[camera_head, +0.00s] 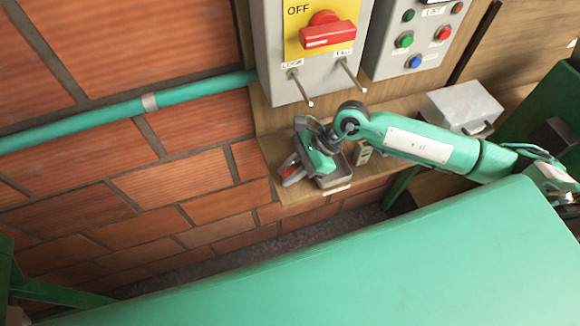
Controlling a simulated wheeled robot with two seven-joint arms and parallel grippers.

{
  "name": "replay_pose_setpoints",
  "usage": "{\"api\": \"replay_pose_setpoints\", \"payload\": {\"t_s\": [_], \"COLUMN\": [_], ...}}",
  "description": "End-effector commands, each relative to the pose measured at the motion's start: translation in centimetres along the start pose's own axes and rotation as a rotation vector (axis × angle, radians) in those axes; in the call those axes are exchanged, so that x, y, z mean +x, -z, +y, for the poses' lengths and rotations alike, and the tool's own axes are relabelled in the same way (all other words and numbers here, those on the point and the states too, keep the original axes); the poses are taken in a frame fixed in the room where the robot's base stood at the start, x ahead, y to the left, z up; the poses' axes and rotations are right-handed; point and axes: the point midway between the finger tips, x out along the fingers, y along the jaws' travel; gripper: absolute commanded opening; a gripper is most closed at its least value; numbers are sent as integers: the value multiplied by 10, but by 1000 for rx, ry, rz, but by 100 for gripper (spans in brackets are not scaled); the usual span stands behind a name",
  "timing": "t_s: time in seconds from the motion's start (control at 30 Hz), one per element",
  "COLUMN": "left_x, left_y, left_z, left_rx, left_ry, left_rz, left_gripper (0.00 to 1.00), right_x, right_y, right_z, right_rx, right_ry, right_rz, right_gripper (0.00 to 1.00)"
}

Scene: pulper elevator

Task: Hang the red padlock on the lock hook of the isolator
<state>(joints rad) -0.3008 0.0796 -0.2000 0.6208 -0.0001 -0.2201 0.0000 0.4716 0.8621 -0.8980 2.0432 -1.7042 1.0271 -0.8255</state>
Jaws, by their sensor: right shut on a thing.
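The grey isolator (280,75) is on the wall board at the top, with a red switch (328,32) on a yellow plate marked OFF. Two thin hooks stick out below it; the left one, under a label that seems to read LOCK, is the lock hook (301,89). The right one is the tag hook (351,74). My right gripper (290,166) is below the lock hook, beside a small grey tray. It is shut on the red padlock (293,175), which is mostly hidden by the gripper. The lock hook looks empty. My left gripper is out of view.
The tray (335,178) sits on a wooden shelf (296,194), with a light grey case (462,106) farther right. A button box (414,42) is right of the isolator. A green pipe (105,113) crosses the brick wall. A large green surface (340,270) fills the foreground.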

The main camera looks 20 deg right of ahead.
Motion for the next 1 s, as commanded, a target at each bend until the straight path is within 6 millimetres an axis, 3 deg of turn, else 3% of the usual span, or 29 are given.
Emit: {"api": "replay_pose_setpoints", "payload": {"t_s": [0.33,0.37,0.43,0.47,0.77,0.93,1.0], "left_x": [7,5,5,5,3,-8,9], "left_y": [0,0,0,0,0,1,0], "left_z": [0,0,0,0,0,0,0], "left_rx": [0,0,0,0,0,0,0], "left_ry": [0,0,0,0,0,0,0], "left_rz": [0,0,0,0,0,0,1], "left_gripper": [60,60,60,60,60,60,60], "right_x": [4,2,2,2,2,0,-10], "right_y": [4,3,2,2,2,1,8], "right_z": [0,0,0,0,0,1,-1], "right_rx": [0,0,1,1,1,3,-1], "right_ry": [0,0,0,0,0,-2,4], "right_rz": [0,0,0,0,0,1,3], "right_gripper": [0,27,41,43,43,43,43]}}
